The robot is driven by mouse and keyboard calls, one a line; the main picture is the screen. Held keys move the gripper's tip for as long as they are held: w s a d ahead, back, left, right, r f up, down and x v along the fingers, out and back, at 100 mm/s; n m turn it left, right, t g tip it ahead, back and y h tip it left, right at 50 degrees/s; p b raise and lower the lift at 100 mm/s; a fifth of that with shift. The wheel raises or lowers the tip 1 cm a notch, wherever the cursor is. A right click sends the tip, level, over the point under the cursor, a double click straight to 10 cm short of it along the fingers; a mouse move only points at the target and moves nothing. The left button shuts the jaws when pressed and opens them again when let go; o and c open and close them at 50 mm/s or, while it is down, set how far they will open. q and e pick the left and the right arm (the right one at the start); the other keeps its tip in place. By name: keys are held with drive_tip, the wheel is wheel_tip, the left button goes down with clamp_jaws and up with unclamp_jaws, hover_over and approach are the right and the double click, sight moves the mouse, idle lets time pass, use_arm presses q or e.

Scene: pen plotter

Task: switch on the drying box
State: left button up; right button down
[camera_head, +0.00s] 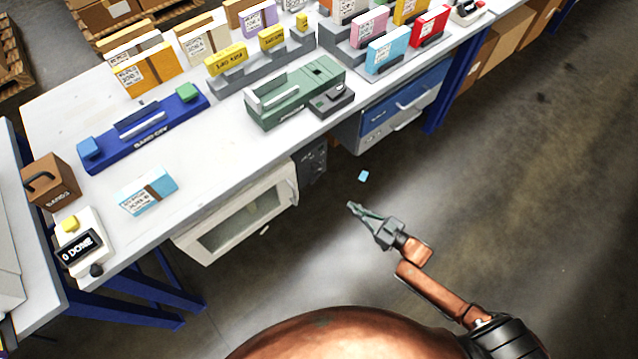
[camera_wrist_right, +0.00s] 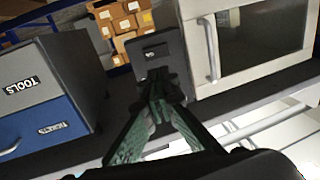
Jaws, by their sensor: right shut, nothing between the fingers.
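The drying box appears to be the white cabinet with a dark window and a bar handle, under the table (camera_head: 291,185); it also shows in the right wrist view (camera_wrist_right: 195,45). Its door looks closed. A dark upright panel (camera_head: 313,160) stands at its right side; in the right wrist view the dark panel (camera_wrist_right: 157,45) is straight ahead, with small, unreadable markings. My right gripper (camera_head: 351,206) is shut and empty, out in front of the panel and apart from it in the head view. In the right wrist view its fingertips (camera_wrist_right: 157,88) cover the panel's lower part. My left gripper is not in view.
A drawer unit (camera_head: 385,128) with a blue and a grey drawer stands beside the panel. The tabletop (camera_head: 225,150) above carries a blue device (camera_head: 150,130), a green device (camera_head: 290,95) and several boxes. A small light-blue piece (camera_head: 363,176) shows near my right gripper. The floor to the right is clear.

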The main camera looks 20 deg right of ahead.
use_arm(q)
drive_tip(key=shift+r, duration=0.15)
use_arm(e)
drive_tip(key=shift+a+r, duration=0.1)
drive_tip(key=shift+r, duration=0.15)
drive_tip(key=shift+w, duration=0.1)
drive_tip(key=b, duration=0.2)
approach(315, 180)
drive_tip(key=x, duration=0.2)
drive_tip(key=b+x, duration=0.1)
drive_tip(key=x, duration=0.1)
drive_tip(key=b+x, duration=0.1)
drive_tip(key=x, duration=0.1)
drive_tip(key=shift+a+f, duration=0.1)
drive_tip(key=shift+f, duration=0.15)
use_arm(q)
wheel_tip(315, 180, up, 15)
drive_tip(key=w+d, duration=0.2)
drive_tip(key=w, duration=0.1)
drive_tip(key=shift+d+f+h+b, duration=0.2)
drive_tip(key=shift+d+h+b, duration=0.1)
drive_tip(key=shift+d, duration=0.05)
use_arm(e)
drive_tip(key=shift+w+a+r, duration=0.15)
drive_tip(key=shift+w, duration=0.2)
